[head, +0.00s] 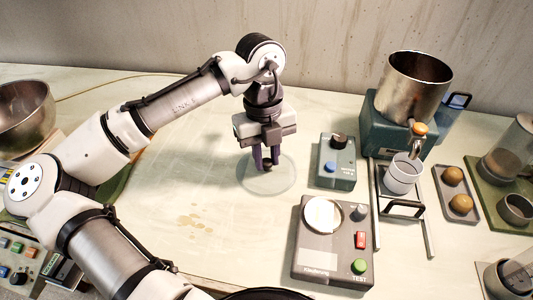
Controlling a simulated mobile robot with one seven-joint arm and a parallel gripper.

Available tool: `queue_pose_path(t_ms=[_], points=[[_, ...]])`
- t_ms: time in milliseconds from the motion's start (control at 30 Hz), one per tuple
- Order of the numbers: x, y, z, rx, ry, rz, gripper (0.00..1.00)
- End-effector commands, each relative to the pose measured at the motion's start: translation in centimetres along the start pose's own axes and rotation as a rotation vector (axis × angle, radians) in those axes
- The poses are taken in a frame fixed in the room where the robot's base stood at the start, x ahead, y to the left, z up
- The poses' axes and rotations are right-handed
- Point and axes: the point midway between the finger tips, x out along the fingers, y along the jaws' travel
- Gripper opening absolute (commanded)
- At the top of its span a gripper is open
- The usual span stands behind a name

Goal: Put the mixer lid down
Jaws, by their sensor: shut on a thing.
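The mixer lid (284,181) is a clear round disc with a dark knob in its middle. It is in the head view near the centre, over the pale tabletop. My gripper (265,165) points down and is shut on the knob of the lid. The lid looks level. I cannot tell whether it touches the table or hangs just above it. The fingers hide part of the knob.
Right of the lid are a small blue-knobbed control box (347,172) and a grey tester with a white dish (310,262). A metal pot (412,85) stands on a blue base. A steel bowl (25,115) is far left.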

Motion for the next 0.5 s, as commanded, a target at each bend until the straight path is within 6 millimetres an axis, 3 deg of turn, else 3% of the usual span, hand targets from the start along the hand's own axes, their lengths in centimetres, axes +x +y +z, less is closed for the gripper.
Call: queue_pose_path(t_ms=[367, 400, 500], points=[[0.46, -0.02, 0.04, 0.0, 0.001, 0.0, 0.0], [0.35, 0.0, 0.04, 0.0, 0.001, 0.0, 0.27], [0.34, 0.0, 0.04, 0.0, 0.0, 0.0, 0.4]])
